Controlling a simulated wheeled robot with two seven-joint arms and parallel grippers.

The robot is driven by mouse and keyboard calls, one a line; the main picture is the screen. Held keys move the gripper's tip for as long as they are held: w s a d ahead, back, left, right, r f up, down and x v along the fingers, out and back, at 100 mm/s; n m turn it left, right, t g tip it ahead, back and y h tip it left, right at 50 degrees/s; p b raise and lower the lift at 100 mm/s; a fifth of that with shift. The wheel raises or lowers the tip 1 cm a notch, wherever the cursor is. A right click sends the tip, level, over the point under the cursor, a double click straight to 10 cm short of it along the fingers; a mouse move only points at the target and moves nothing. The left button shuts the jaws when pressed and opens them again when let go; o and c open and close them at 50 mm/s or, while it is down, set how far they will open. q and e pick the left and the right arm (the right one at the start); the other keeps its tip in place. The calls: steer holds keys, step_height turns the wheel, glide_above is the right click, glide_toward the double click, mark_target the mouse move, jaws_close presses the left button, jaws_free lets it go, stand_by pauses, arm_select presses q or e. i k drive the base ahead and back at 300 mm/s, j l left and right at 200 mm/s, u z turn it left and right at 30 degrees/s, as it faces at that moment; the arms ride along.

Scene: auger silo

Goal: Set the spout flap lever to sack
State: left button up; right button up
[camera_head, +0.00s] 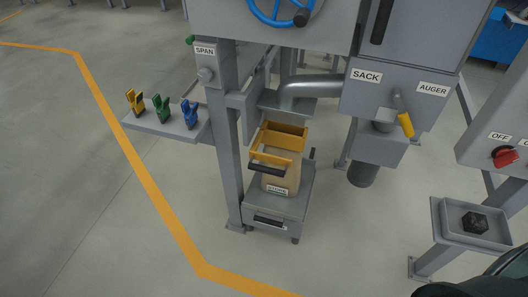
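The spout flap lever (404,119) is a grey arm with a yellow grip on the front of a grey spout box (372,100). It hangs downward from its pivot, its yellow end leaning a little to the right. The SACK label (366,76) is to its upper left and the AUGER label (433,89) to its upper right. The lever lies nearer the AUGER label. Neither of my grippers shows in the head view, and nothing touches the lever.
A yellow clamp frame (276,140) with a sack stands under a curved pipe (312,88). A SPAN post (222,140) and a shelf of coloured clips (172,124) are at left. At right are a red switch (505,156) and a tray (447,232) holding a black block (475,222).

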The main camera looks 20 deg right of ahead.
mark_target(405, 120)
steer(key=z, duration=1.5)
